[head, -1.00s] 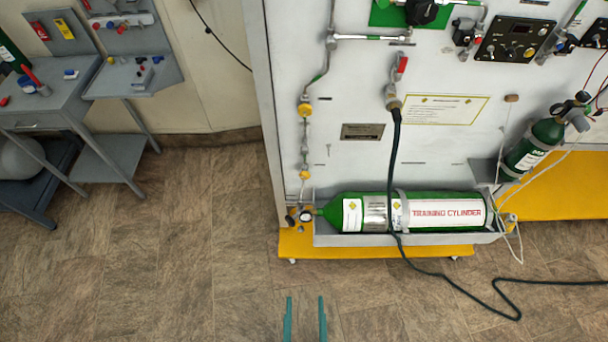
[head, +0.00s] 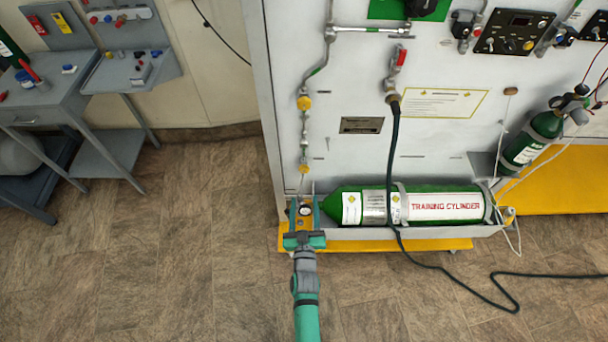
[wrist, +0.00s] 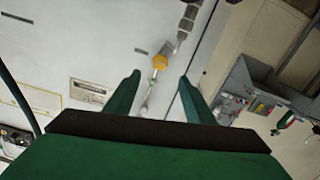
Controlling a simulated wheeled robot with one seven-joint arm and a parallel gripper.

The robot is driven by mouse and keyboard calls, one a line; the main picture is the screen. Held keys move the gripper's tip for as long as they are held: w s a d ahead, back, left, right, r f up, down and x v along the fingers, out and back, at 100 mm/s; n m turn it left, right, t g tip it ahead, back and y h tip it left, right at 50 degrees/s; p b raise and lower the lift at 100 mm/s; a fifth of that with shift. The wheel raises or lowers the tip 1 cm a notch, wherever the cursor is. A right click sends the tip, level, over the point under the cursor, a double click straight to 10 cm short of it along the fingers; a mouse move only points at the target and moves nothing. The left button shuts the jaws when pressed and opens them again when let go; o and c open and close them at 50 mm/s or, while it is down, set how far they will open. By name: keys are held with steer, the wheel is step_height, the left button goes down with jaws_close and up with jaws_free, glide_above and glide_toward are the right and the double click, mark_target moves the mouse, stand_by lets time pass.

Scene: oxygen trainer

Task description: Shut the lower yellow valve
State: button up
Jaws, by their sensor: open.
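Two yellow valves sit on the thin vertical pipe at the left of the white panel in the head view: an upper one (head: 304,103) and the lower yellow valve (head: 303,168). My gripper (head: 304,201) is open, its fingers pointing towards the panel, and in the head view it appears just below the lower valve. A round gauge (head: 305,210) shows between the fingers. In the wrist view one yellow valve (wrist: 160,62), seemingly the lower one, lies beyond the gap between my open fingers (wrist: 160,78). Nothing is held, and no contact shows.
A green training cylinder (head: 440,206) lies in a tray just right of my gripper. A dark hose (head: 393,150) hangs in front of the panel and trails on the floor. A grey bench (head: 45,105) stands left, with free floor between.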

mark_target(304, 171)
steer(key=w, duration=1.2)
steer(key=c, duration=1.1)
